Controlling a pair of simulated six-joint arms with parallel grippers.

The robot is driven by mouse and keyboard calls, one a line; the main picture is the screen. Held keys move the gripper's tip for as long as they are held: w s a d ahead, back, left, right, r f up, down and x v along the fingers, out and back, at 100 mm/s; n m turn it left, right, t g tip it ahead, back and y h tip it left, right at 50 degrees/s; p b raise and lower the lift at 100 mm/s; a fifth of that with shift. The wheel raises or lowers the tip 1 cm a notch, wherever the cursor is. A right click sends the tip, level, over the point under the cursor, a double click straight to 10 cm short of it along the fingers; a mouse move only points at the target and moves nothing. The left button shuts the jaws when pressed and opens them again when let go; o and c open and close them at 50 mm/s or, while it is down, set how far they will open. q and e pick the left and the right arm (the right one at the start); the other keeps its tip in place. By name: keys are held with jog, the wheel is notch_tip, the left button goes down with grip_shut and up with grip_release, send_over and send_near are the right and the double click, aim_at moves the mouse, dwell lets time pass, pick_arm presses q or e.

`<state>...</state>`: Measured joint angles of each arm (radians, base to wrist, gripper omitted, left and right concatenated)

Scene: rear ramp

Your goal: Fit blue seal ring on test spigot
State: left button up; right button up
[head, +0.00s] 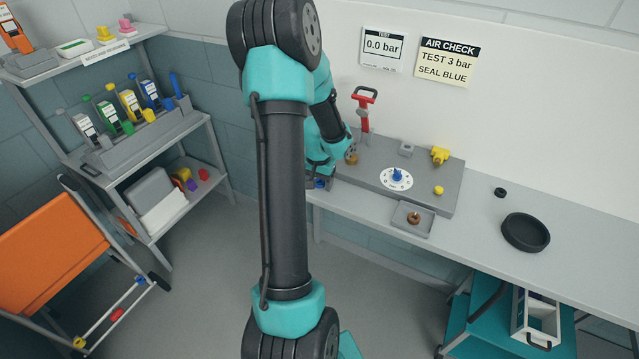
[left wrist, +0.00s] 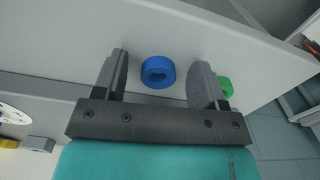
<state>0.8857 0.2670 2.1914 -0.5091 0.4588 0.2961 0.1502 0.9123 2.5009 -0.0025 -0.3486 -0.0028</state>
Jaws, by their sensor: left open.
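The blue seal ring (left wrist: 158,72) lies on the grey bench surface in the left wrist view, with its hole visible. It shows as a small blue spot in the head view (head: 319,184). My left gripper (left wrist: 158,75) is open, with one finger on each side of the ring and gaps between. In the head view, my left gripper (head: 319,181) is at the bench's left end, partly hidden by my arm. A blue upright piece (head: 397,175) stands on a white marked disc on the grey plate; I cannot tell if it is the test spigot. My right gripper is not in view.
A green piece (left wrist: 226,87) sits just beyond one finger. A red-handled pump-like tool (head: 365,110), a yellow fitting (head: 440,155) and a small tray (head: 400,227) holding a brown ring are on the bench. A black round dish (head: 525,232) lies right. The bench's right part is mostly clear.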

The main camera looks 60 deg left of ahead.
pick_arm(q)
jog(key=c, duration=1)
notch_tip(320, 180, up, 10)
dwell(0.4)
dwell(0.4)
jog(key=w+a+r, duration=0.1)
jog(key=w, duration=0.5)
jog(key=w+a+r+m, duration=0.1)
jog(key=w+a+r, duration=0.1)
jog(key=w, duration=0.4)
jog(key=shift+w+r, duration=0.25)
jog(key=shift+w, duration=0.15)
